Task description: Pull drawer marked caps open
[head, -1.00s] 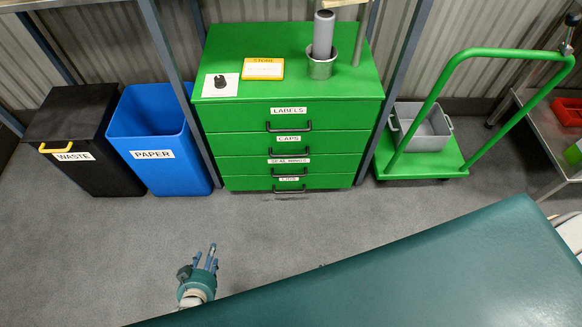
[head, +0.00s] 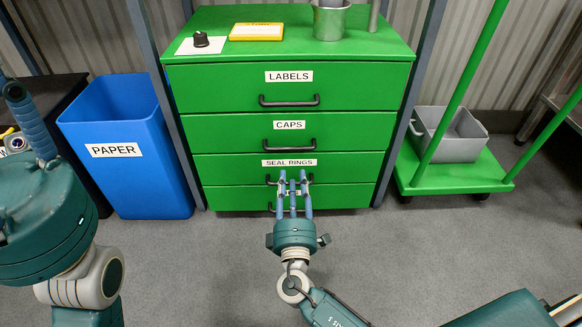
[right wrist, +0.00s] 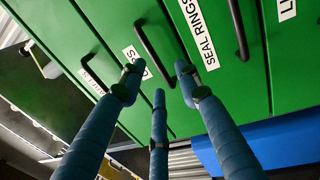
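The green drawer cabinet (head: 230,95) stands ahead with its drawers flush. The caps drawer (head: 230,135) is shut, second from the top, with its white CAPS label (head: 289,125) above a black handle (head: 289,144). My right gripper (head: 293,178) is open and empty, its fingers pointing at the cabinet; in the head view it overlaps the seal rings drawer. In the right wrist view the caps handle (right wrist: 150,48) shows just beyond the spread fingertips (right wrist: 158,82), apparently not held. My left gripper (head: 25,115) is partly cut off at the left edge.
A blue PAPER bin (head: 120,170) stands left of the cabinet and a green trolley (head: 455,173) with a grey crate (head: 450,135) stands at right. A knob, a yellow-edged sign (head: 257,31) and a metal cup (head: 329,22) are on the cabinet top. The grey floor in front is clear.

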